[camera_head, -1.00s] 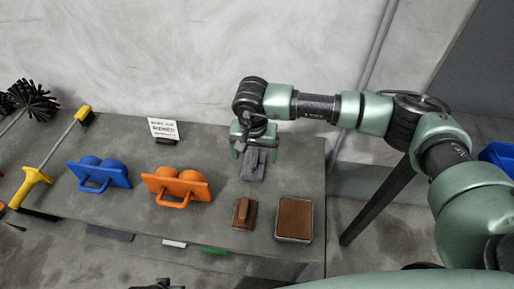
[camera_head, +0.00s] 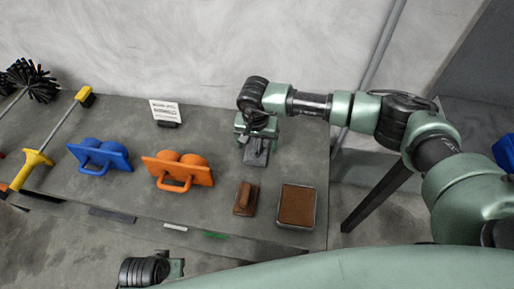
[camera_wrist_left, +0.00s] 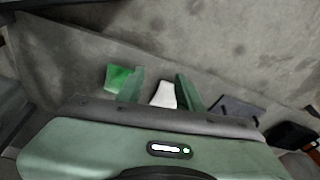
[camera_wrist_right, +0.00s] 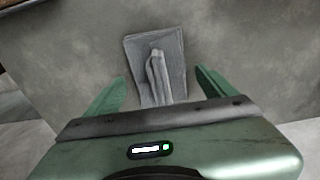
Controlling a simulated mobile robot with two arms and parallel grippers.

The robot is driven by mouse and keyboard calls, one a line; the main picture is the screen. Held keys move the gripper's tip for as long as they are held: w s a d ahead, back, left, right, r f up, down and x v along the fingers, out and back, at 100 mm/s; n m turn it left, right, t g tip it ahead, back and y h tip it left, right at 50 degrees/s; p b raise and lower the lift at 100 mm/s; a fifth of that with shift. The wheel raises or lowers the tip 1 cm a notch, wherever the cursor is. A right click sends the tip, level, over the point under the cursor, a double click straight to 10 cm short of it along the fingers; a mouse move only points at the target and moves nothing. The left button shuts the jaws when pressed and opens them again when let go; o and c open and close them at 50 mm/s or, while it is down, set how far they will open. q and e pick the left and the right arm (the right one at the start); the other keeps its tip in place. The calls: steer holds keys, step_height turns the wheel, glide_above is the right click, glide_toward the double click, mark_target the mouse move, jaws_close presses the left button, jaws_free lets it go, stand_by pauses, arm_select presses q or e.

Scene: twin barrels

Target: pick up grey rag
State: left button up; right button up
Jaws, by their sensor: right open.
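The grey rag (camera_head: 256,156) lies on the dark grey table near its right end, with a raised fold along it. In the right wrist view the rag (camera_wrist_right: 155,68) lies ahead of and between the two fingers. My right gripper (camera_head: 256,143) is open above the rag's back part, and its fingers (camera_wrist_right: 160,88) are apart on either side of it, not visibly touching it. My left gripper (camera_wrist_left: 158,85) shows two separated green fingers over the area of a white and a green item, with nothing visibly held.
A brown-topped brush (camera_head: 246,198) and a brown pad in a tray (camera_head: 281,224) sit in front of the rag. Orange (camera_head: 178,169) and blue (camera_head: 100,156) twin-barrel pieces stand to the left. A small sign (camera_head: 166,112) stands at the back.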

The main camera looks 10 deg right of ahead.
mark_target(257, 143)
steer(key=c, duration=1.5)
